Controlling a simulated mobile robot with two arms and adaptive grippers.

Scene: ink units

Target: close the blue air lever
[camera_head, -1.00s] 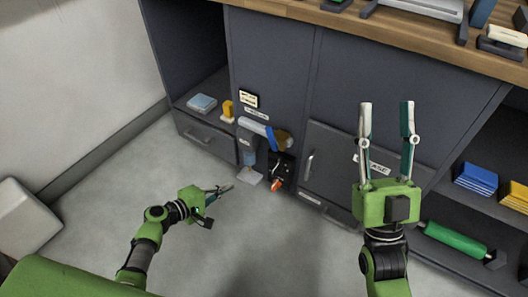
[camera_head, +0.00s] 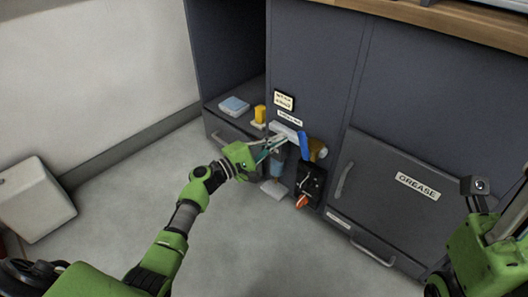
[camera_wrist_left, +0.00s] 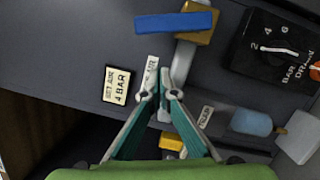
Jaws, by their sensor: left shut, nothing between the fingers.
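The blue air lever (camera_head: 304,145) is a flat blue handle on a brass valve (camera_head: 318,150), low on the grey cabinet front. It stands out across the end of the pale pipe (camera_head: 285,131). In the left wrist view, the lever (camera_wrist_left: 174,22) lies beyond the fingertips, with the brass valve (camera_wrist_left: 203,35) at its right end. My left gripper (camera_head: 283,142) is shut and empty, just left of the lever and close to the pipe; its fingers (camera_wrist_left: 160,78) show a gap to the lever. My right gripper (camera_head: 512,208) is cut by the right edge, so its jaws cannot be judged.
A black drain panel (camera_head: 311,182) with an orange knob (camera_head: 302,202) sits below the valve. The grease door (camera_head: 385,190) is to the right. A sign (camera_head: 284,100) hangs above the pipe. A yellow object (camera_head: 260,114) stands left.

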